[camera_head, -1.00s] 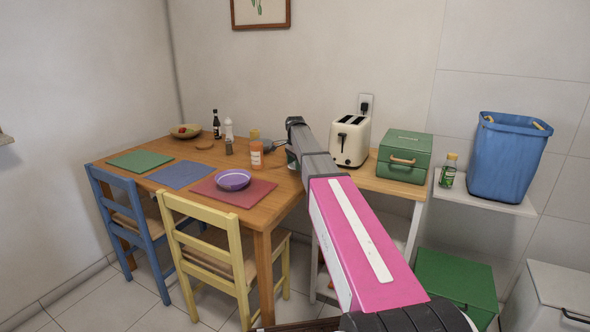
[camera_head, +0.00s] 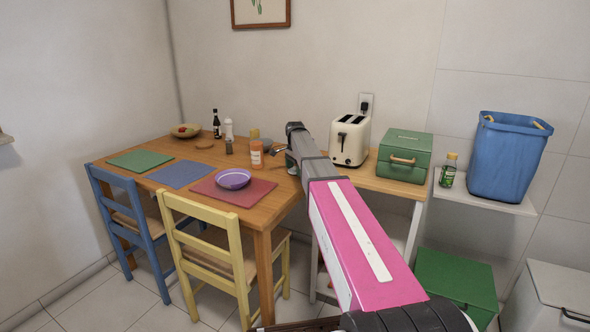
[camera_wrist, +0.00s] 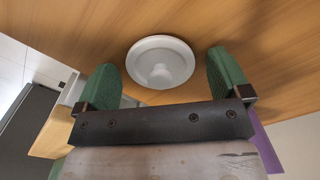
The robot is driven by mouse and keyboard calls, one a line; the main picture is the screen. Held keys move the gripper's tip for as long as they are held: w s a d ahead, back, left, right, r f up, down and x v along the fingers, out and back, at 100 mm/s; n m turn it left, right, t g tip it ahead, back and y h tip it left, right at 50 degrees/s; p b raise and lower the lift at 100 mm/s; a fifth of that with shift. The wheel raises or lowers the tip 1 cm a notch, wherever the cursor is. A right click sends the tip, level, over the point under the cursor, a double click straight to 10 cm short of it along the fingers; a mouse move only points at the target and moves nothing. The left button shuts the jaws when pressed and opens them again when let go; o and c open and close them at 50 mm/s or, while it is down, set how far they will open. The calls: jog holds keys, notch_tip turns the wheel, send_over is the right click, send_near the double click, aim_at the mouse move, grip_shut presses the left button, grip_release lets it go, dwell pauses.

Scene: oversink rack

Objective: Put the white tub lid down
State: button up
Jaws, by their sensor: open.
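The white tub lid (camera_wrist: 160,50) is round, with a raised rim and a small knob in the middle. In the wrist view it lies on the wooden table top (camera_wrist: 62,30). My gripper (camera_wrist: 161,62) is open, its two green fingers standing on either side of the lid with a gap to each. In the head view my gripper (camera_head: 292,164) is over the right end of the table, and the lid is too small and covered there to make out.
Near my gripper on the table stand an orange-labelled jar (camera_head: 256,155) and a purple bowl (camera_head: 233,179) on a red placemat (camera_head: 240,198). A toaster (camera_head: 350,140) and a green box (camera_head: 405,155) stand to the right. A yellow chair (camera_head: 235,260) is in front.

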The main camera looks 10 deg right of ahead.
aim_at(295, 167)
notch_tip(295, 167, up, 12)
dwell(0.5)
